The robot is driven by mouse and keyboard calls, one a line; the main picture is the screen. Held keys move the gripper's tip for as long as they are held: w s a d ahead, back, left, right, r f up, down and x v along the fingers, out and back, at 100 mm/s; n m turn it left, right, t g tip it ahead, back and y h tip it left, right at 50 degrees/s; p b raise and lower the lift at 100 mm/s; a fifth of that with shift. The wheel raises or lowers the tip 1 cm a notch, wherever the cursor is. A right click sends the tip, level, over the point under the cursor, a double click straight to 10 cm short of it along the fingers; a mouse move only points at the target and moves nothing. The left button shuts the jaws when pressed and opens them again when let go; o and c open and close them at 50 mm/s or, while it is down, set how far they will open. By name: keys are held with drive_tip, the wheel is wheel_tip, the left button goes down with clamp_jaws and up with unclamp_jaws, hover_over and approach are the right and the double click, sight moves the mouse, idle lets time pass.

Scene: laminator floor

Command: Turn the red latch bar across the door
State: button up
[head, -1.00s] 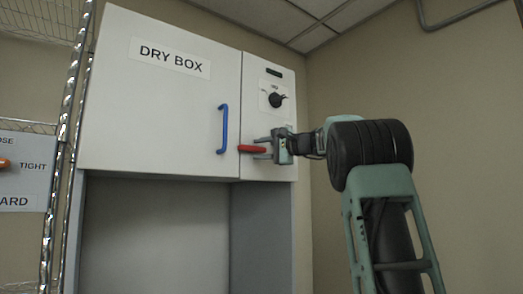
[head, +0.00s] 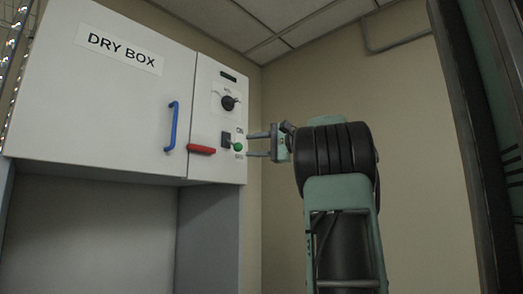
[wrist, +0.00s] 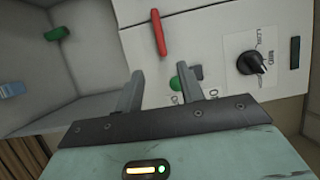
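The red latch bar (head: 201,149) lies roughly horizontal low on the dry box front. Its left end is at the seam by the door (head: 120,100), and most of it is over the right-hand panel (head: 208,120). It also shows in the wrist view (wrist: 159,32), ahead of the fingertips. My gripper (head: 249,145) is to the right of the bar, open and empty, apart from it. In the wrist view my fingers (wrist: 158,74) are spread, with the green-tipped switch (wrist: 176,83) seen between and beyond them.
A blue door handle (head: 171,126) stands left of the bar. A black knob (head: 229,103) and the switch (head: 237,145) are on the panel. Below the box is an open bay (head: 95,235). A green object (wrist: 57,34) shows in the wrist view. Wall is at the right.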

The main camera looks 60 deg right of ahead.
drive_tip(key=shift+s+d, duration=0.15)
drive_tip(key=shift+s, duration=0.85)
